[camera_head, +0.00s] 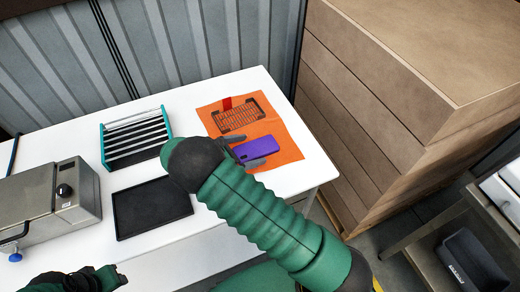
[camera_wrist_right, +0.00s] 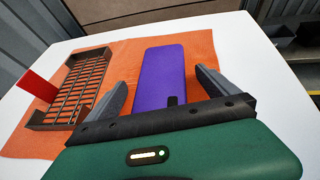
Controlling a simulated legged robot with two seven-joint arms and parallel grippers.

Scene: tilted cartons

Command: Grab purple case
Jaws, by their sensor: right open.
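The purple case (camera_head: 256,149) lies flat on an orange mat (camera_head: 287,152) on the white table. In the right wrist view the case (camera_wrist_right: 162,72) lies ahead, in line with the space between my two fingers. My right gripper (camera_wrist_right: 166,88) is open, with one finger on either side of the case's near part; I cannot tell whether they touch it. In the head view my right gripper (camera_head: 252,150) is at the case, partly hidden by my green arm. My left arm shows at the lower left, and its fingers are not clear.
A dark wire basket (camera_head: 238,115) with a red piece (camera_head: 227,103) stands on the mat beside the case. A teal-sided rack (camera_head: 136,136), a black tray (camera_head: 151,207) and a grey metal machine (camera_head: 45,205) are on the left. Brown cartons (camera_head: 370,110) rise on the right.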

